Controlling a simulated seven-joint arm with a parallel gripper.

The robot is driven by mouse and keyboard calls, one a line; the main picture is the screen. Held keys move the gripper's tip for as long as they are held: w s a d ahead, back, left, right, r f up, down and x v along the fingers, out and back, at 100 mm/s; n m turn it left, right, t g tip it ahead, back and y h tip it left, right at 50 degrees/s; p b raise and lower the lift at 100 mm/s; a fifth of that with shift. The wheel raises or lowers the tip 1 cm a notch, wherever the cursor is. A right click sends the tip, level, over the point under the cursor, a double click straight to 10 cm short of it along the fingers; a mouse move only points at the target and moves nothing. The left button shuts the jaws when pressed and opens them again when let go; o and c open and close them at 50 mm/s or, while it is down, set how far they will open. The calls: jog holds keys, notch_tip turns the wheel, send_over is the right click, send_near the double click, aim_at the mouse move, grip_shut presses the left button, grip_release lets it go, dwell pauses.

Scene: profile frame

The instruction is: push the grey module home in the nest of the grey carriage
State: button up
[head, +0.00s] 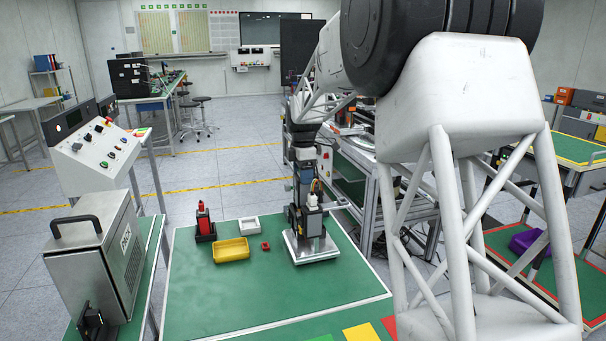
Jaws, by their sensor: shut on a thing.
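My gripper (308,212) hangs down over the right part of the green work table (230,305). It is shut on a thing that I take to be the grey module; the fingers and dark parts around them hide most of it. Directly below is the grey carriage (318,256), a light grey flat plate lying on the table. The nest is hidden behind the gripper. I cannot tell how deep the module sits or whether it is straight.
Left of the carriage are a small red part (265,246), a yellow tray (231,250), a white tray (248,226) and a red and black item (204,222). A steel case (108,262) stands at the far left. The table's front is mostly clear.

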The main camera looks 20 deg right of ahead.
jog(key=shift+f, duration=1.45)
dwell(1.1)
jog(key=o, duration=1.4)
jog(key=shift+r, duration=0.1)
jog(key=shift+r, duration=3.8)
